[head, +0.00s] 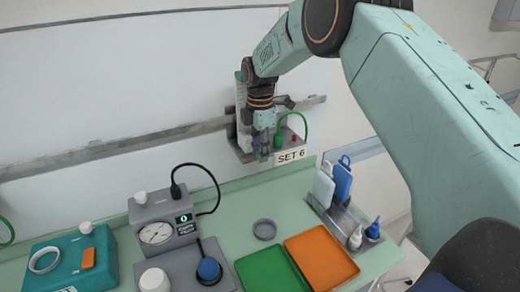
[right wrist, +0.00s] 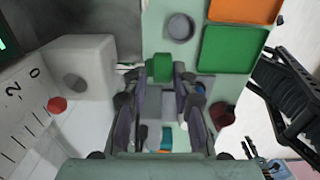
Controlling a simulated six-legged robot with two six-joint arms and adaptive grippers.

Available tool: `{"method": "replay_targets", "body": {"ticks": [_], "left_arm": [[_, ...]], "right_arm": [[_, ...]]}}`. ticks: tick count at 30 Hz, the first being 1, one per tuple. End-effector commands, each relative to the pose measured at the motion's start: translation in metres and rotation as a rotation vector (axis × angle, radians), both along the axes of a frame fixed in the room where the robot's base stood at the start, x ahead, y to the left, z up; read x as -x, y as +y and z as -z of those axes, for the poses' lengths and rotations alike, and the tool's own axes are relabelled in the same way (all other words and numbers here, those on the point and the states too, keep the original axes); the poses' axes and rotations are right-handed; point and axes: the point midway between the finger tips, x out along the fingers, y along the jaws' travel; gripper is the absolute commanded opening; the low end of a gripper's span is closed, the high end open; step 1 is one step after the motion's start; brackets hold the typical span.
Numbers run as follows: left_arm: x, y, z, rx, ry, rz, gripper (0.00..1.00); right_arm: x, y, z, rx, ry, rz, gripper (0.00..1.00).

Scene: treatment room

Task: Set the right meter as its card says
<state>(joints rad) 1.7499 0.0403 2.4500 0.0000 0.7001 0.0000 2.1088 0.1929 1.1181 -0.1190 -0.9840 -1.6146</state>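The right meter (head: 243,120) hangs on the wall rail, with a green knob (head: 279,139) and a green hose. Its card (head: 291,156) reads SET 6. My right gripper (head: 264,150) is in front of the meter and partly hides it. In the right wrist view its two fingers are apart, and the green knob (right wrist: 158,67) shows near the fingertips. I cannot tell whether they touch it. The meter's scale (right wrist: 25,110) shows 0 and 2 in that view, with a red ball (right wrist: 57,105) beside it. My left gripper is out of view.
The bench below holds a grey gauge box (head: 157,229), a teal box (head: 70,265), a green tray (head: 268,272), an orange tray (head: 322,258) and a grey ring-shaped dish (head: 265,229). A rack (head: 345,222) with bottles stands at the right. The wall rail (head: 130,143) runs across behind.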

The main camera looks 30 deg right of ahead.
Motion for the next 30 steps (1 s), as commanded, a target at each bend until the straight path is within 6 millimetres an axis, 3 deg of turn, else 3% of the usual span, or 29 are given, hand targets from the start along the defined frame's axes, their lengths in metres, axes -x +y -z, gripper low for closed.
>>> {"method": "replay_targets", "body": {"ticks": [8,20,30], "left_arm": [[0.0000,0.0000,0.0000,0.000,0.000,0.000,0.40],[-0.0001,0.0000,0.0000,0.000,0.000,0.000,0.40],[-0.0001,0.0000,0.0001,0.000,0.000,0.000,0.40]], "right_arm": [[0.0014,-0.0007,0.0005,0.000,0.005,0.001,0.00],[0.0029,-0.0002,0.0017,0.021,0.011,0.000,0.00],[0.0034,0.0045,0.0031,0.221,0.026,-0.005,0.00]]}}
